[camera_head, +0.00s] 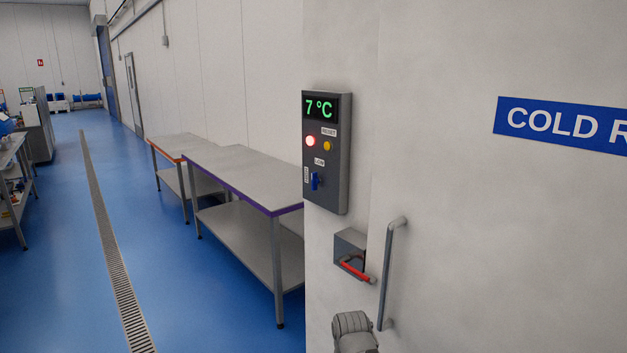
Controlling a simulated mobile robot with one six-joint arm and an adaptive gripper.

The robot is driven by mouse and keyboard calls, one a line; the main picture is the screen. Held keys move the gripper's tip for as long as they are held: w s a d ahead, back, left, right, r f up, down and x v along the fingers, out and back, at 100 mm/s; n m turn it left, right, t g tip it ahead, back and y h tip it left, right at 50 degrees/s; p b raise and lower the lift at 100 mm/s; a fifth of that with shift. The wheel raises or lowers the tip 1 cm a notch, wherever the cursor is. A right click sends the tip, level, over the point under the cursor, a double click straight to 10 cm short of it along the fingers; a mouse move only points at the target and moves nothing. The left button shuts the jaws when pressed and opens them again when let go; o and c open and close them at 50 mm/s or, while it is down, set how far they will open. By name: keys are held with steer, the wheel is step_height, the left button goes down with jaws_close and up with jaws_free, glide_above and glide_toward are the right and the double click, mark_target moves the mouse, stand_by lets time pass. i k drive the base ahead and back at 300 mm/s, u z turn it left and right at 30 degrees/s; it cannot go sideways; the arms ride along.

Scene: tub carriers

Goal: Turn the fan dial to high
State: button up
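The fan dial (315,181) is a small blue knob low on a dark grey control panel (338,178) mounted on the wall. Its handle looks roughly upright. A small label reading "LOW" sits just above it, and another small label stands to its left, too small to read surely. The panel's display (320,108) shows 7 °C in green. A red light glows below the display, with an amber button to its right. A grey rounded part, probably of my arm, shows at the bottom edge, well below the panel. My gripper's fingers are not seen.
Below the panel are a grey latch box with a red lever (355,269) and a vertical door handle (390,272). A blue "COLD R..." sign (565,124) is at right. Metal tables (245,175) stand left of the panel.

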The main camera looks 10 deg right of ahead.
mark_target(315, 180)
steer(key=z, duration=0.05)
steer(key=i, duration=0.1)
steer(key=u, duration=0.05)
steer(key=k, duration=1.35)
steer(key=u, duration=0.35)
steer(key=i, duration=1.95)
steer(key=z, duration=0.55)
